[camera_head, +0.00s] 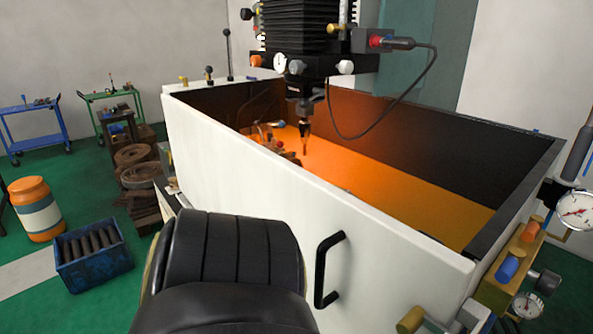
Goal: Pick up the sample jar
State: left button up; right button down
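I cannot make out anything that is clearly the sample jar. A small blue cylinder (510,264) and a small orange one (532,229) are on a yellowish ledge at the right, outside the machine tank; whether either is a jar I cannot tell. A larger orange container (36,208) with a white and blue-grey band stands on the floor at the left. Neither of my grippers shows in the head view.
A white-walled tank (280,195) with an orange-lit floor fills the middle, a machine head (305,65) hanging over it. A blue crate (92,258) holds dark cylinders. Green floor is open at the left.

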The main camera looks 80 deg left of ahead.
aim_at(173, 184)
jog(key=u, duration=3.8)
jog(key=k, duration=0.5)
jog(key=u, duration=0.8)
jog(key=i, duration=1.95)
jog(key=z, duration=0.2)
jog(key=i, duration=2.05)
jog(key=z, duration=1)
jog(key=i, duration=1.4)
jog(key=z, duration=2.05)
jog(key=i, duration=0.75)
jog(key=z, duration=0.45)
